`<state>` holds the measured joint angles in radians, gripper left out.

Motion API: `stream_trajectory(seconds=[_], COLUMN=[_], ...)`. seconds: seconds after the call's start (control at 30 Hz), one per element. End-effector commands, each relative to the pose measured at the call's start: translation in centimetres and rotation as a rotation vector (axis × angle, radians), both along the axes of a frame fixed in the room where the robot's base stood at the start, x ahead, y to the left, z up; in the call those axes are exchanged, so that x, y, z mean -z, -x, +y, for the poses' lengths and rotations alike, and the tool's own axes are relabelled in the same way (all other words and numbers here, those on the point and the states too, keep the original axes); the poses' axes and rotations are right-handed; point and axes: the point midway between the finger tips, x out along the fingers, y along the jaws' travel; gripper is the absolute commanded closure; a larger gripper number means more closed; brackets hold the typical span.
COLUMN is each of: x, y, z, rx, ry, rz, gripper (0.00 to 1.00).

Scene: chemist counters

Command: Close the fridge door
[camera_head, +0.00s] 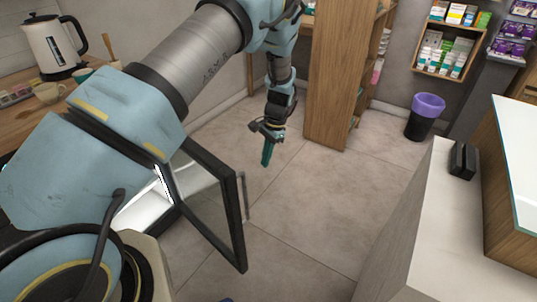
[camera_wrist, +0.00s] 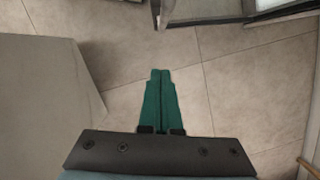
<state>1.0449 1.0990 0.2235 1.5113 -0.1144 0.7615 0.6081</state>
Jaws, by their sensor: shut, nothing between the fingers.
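The fridge door (camera_head: 208,200) is a dark-framed glass panel and stands swung open, with a thin grey handle (camera_head: 244,196) along its free edge. The lit white inside of the fridge (camera_head: 150,208) shows behind it, and my arm hides much of the fridge body. My gripper (camera_head: 266,156) hangs over the floor, to the right of and beyond the door, apart from it. Its teal fingers are together and empty. In the wrist view the fingers (camera_wrist: 160,76) point toward bare floor, and part of the dark-framed door (camera_wrist: 205,20) shows at the top.
A wooden shelf unit (camera_head: 335,75) stands behind my gripper. A white counter (camera_head: 425,225) is at the right, and a bin with a purple liner (camera_head: 425,117) stands at the back. A kettle (camera_head: 53,46) is on the left worktop. The middle floor is clear.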

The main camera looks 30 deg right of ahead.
Motion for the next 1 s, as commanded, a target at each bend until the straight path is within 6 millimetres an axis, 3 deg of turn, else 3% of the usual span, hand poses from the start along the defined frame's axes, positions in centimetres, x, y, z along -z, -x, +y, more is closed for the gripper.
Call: stream_trajectory(seconds=[0.3,0.6,1.0], x=[6.1,5.8,6.0], y=[0.2,0.6,0.7], z=[1.8,5.2,5.6], rx=[-0.002,-0.004,-0.003], ry=[-0.003,0.000,0.001], rz=[0.001,0.000,-0.001], gripper=[1.00,1.00,1.00])
